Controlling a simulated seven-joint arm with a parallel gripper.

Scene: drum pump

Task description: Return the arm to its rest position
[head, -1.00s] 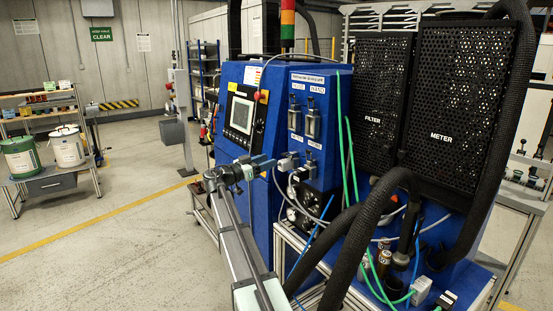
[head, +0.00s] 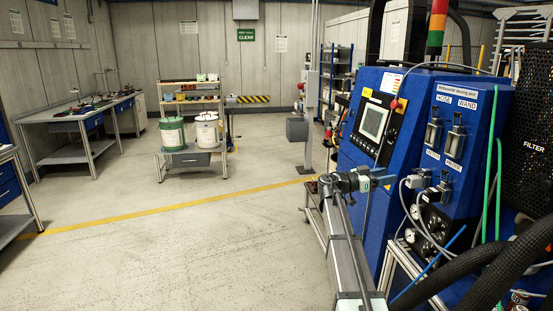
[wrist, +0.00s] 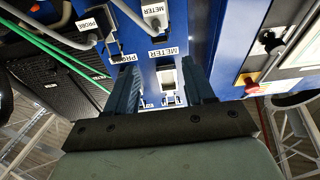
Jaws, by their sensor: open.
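My gripper (head: 384,176) is at the end of my arm, in front of the blue drum-pump machine (head: 361,170), just left of its valve and hose connectors. In the wrist view my gripper (wrist: 162,85) has its two dark fingers apart with nothing held between them. The blue panel with METER and PROBE labels (wrist: 163,52) shows between and beyond the fingers. I cannot tell the exact gap between fingertips and panel.
Grey plugs (wrist: 153,14) with cables are on the panel near the fingers. Black hoses (head: 480,270) and green lines (head: 487,190) run at right. The floor (head: 170,250) at left is clear.

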